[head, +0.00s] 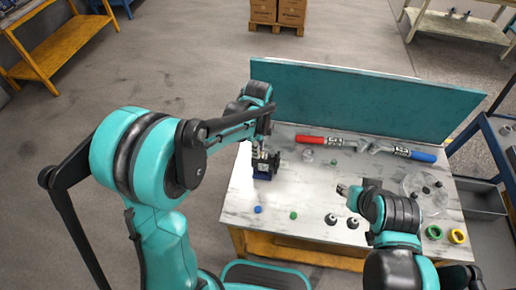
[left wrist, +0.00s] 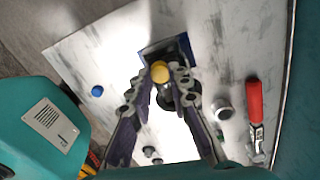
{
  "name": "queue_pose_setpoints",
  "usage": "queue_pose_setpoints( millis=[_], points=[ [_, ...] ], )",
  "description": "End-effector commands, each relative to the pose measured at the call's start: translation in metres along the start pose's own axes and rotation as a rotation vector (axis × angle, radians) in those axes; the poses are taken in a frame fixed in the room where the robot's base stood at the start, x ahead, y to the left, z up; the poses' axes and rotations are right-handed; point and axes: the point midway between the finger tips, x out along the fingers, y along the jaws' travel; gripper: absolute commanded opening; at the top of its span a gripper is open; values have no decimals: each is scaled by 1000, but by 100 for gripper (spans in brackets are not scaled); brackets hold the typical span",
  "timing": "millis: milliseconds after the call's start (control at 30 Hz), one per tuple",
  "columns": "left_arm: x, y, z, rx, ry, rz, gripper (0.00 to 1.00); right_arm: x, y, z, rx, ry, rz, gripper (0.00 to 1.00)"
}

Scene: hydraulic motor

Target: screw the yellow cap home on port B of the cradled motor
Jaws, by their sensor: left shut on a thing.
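The yellow cap (left wrist: 160,72) shows between the fingertips of my left gripper (left wrist: 163,78) in the left wrist view, and the gripper is shut on it. The dark motor (head: 268,160) sits in a blue cradle (head: 264,176) at the left of the table, also seen in the left wrist view (left wrist: 183,48). The left gripper (head: 263,148) is right over the motor. The cap hides the port beneath it, so I cannot tell how far it is seated. My right gripper (head: 343,190) is over the middle of the table, away from the motor; its finger opening is unclear.
A blue cap (head: 258,209) and a green cap (head: 293,215) lie near the front edge. Two dark-and-white fittings (head: 331,219) stand right of them. A red-handled tool (head: 312,140) and a blue-handled tool (head: 415,155) lie before the teal back panel (head: 350,100). A clear dish (head: 410,183) is at right.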

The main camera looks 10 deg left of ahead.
Motion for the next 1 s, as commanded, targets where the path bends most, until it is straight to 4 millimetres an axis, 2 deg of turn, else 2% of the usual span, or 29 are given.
queue_pose_setpoints(
  millis=[100,133,167,567,667,1000],
  points=[
    [0,0,0,-2,0,0,0,0,0,0,0,0,0,40],
    [0,0,0,-2,0,0,24,0,0,0,0,0,0,40],
    [0,0,0,-3,0,0,29,0,0,0,0,0,0,40],
    [0,0,0,-35,0,0,29,1,0,0,0,0,0,40],
    [0,0,0,-162,0,0,29,1,0,1,0,0,0,40],
    [0,0,0,-751,0,0,29,3,0,2,0,0,0,40]
  ],
)
